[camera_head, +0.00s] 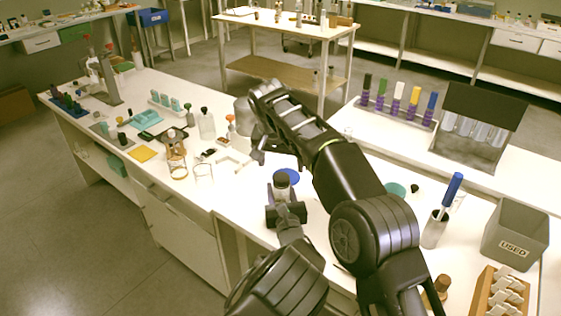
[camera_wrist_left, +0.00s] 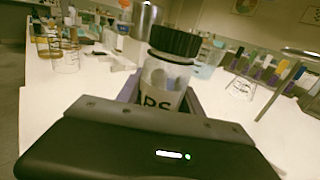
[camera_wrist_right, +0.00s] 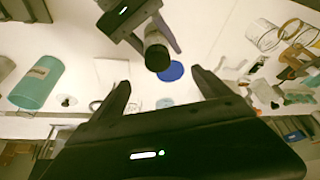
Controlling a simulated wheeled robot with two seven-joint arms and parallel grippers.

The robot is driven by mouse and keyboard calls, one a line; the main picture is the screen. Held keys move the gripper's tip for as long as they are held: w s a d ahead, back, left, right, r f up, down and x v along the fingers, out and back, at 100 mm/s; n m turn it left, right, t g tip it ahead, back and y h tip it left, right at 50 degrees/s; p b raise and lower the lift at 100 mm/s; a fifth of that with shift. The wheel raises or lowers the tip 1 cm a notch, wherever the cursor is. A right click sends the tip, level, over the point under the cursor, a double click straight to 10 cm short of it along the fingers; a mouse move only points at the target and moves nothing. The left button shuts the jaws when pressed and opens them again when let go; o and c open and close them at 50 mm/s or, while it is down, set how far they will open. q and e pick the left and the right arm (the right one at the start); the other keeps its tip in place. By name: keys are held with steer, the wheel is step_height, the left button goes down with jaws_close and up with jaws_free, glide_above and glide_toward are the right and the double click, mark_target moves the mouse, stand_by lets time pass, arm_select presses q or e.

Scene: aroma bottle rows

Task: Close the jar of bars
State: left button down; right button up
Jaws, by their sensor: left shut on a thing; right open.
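The jar of bars (camera_head: 282,193) is a clear jar with a label ending in "RS" in the left wrist view (camera_wrist_left: 160,98). A black ridged lid (camera_wrist_left: 174,41) sits on its mouth; I cannot tell how tight it is. The lid also shows in the right wrist view (camera_wrist_right: 157,58). My left gripper (camera_head: 286,211) is shut around the jar and holds it upright. My right gripper (camera_head: 259,150) is open and empty, beyond and to the left of the jar in the head view. Its spread fingers (camera_wrist_right: 157,80) show in the right wrist view, apart from the jar.
A blue disc (camera_head: 291,174) lies on the bench just behind the jar. Glass beakers (camera_head: 203,173) and bottles stand to the left.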

mark_target(283, 201)
steer(key=shift+r, duration=0.15)
steer(key=v, duration=0.7)
steer(key=shift+s+r, duration=0.1)
arm_select(q)
steer(key=c, duration=0.7)
jaws_free()
steer(key=shift+s, duration=0.1)
steer(key=shift+s+d+b, duration=0.15)
steer(key=shift+s+d, duration=0.05)
steer(key=shift+s, duration=1.05)
steer(key=shift+s+d+b, duration=0.1)
steer(key=shift+s+d, duration=0.15)
steer(key=shift+s, duration=1.05)
steer(key=shift+s+d+b, duration=0.15)
steer(key=shift+s+d, duration=0.05)
steer(key=shift+s, duration=1.05)
arm_select(e)
steer(key=shift+f, duration=0.4)
